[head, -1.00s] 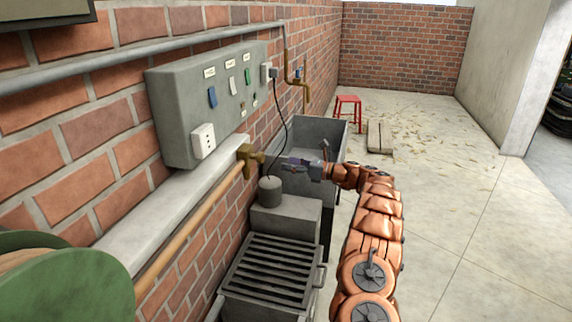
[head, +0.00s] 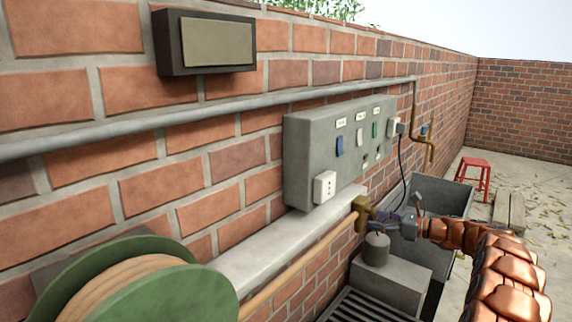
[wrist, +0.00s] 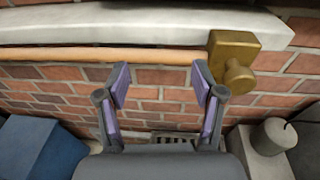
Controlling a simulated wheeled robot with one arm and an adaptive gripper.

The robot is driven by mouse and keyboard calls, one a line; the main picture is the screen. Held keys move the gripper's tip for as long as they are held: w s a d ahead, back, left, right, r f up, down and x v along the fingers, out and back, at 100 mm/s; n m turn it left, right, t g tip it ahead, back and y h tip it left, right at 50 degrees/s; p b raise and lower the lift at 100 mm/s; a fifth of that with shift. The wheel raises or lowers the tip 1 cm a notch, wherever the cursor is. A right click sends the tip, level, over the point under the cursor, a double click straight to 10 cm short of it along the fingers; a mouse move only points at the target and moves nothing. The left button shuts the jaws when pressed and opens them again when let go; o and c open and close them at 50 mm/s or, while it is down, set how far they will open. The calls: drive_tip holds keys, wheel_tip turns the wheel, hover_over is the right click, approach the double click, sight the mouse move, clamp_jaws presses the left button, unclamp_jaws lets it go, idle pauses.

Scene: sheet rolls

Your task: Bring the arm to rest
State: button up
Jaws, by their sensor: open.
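My orange arm (head: 505,275) reaches in from the lower right in the head view. My gripper (head: 385,220) is at its end, in front of the brick wall near the brass fitting (head: 361,213). In the wrist view my gripper (wrist: 160,88) has its two purple-padded fingers spread apart with nothing between them. The brass fitting (wrist: 235,58) is to the right of the fingers there, apart from them.
A grey ledge (head: 285,250) and a copper pipe (head: 305,262) run along the wall below a switch box (head: 300,160). A grey sink (head: 440,195), a lidded pot (head: 377,250) and a green reel (head: 200,290) stand near. A red stool (head: 475,175) is farther back.

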drive_tip(key=s+a+r+n+g+h, duration=0.3)
drive_tip(key=s+a+n+g, duration=0.55)
drive_tip(key=s+a, duration=1.05)
drive_tip(key=s+f+n+g+h, duration=0.1)
drive_tip(key=s+n+h, duration=0.15)
drive_tip(key=s, duration=0.55)
drive_tip(key=s+a+n+g+h, duration=0.1)
drive_tip(key=s+n, duration=0.3)
drive_tip(key=s, duration=0.4)
drive_tip(key=s+f+n+g+h, duration=0.15)
drive_tip(key=s+n, duration=0.25)
drive_tip(key=s, duration=0.5)
drive_tip(key=s+d+f+n+h, duration=0.1)
drive_tip(key=s+d, duration=0.3)
drive_tip(key=s, duration=0.4)
drive_tip(key=s+d+f+n+h, duration=0.2)
drive_tip(key=s+d+n+h, duration=0.2)
drive_tip(key=s, duration=0.4)
drive_tip(key=shift+d+f+n+t, duration=0.15)
drive_tip(key=shift+d+n+t, duration=0.15)
drive_tip(key=shift+d+t, duration=0.1)
